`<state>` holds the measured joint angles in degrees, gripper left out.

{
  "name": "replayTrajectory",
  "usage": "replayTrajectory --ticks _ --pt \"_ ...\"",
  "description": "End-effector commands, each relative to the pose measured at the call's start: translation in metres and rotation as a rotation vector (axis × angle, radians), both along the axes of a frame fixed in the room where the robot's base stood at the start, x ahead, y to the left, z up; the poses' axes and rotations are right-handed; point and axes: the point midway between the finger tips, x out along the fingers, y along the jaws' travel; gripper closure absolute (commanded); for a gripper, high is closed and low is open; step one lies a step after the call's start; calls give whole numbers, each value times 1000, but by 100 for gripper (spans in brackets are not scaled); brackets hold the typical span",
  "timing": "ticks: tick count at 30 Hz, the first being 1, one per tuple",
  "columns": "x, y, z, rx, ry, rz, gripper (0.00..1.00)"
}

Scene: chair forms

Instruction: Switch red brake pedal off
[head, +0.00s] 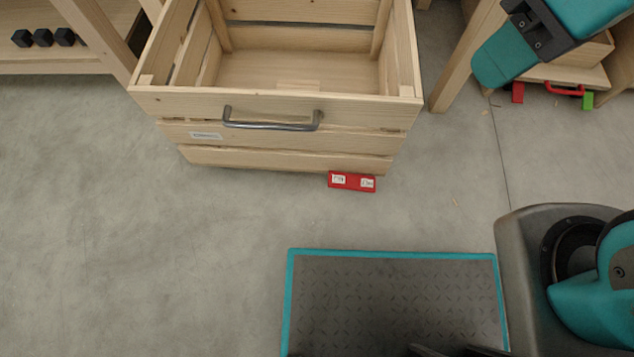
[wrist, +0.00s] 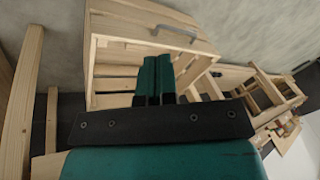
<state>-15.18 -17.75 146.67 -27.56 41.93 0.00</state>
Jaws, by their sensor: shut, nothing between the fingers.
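The red brake pedal (head: 351,182) is a small red bar with two white labels. It sits low at the front right of the wooden crate (head: 275,103), just above the floor. Its on or off position cannot be told from here. My gripper (head: 492,68) is at the upper right of the head view, well apart from the pedal. In the wrist view my gripper (wrist: 155,75) shows its teal fingers together, with nothing between them. The crate also shows behind the fingers (wrist: 115,45); the pedal does not show there.
The crate has a grey metal handle (head: 271,123) and an open, empty inside. A wooden shelf (head: 60,62) with black blocks (head: 43,38) stands at left. At right, another wooden box has a red handle (head: 565,90) and a green part (head: 588,101).

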Motion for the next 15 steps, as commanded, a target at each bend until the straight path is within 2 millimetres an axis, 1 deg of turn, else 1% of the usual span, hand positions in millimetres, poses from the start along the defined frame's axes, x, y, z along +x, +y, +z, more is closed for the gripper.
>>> replayTrajectory --ticks 11,14,15 --pt "1 1 -2 -1 3 -5 100" --pt "10 6 -16 -6 20 -45 100" --pt "16 10 -27 -10 33 -73 100"
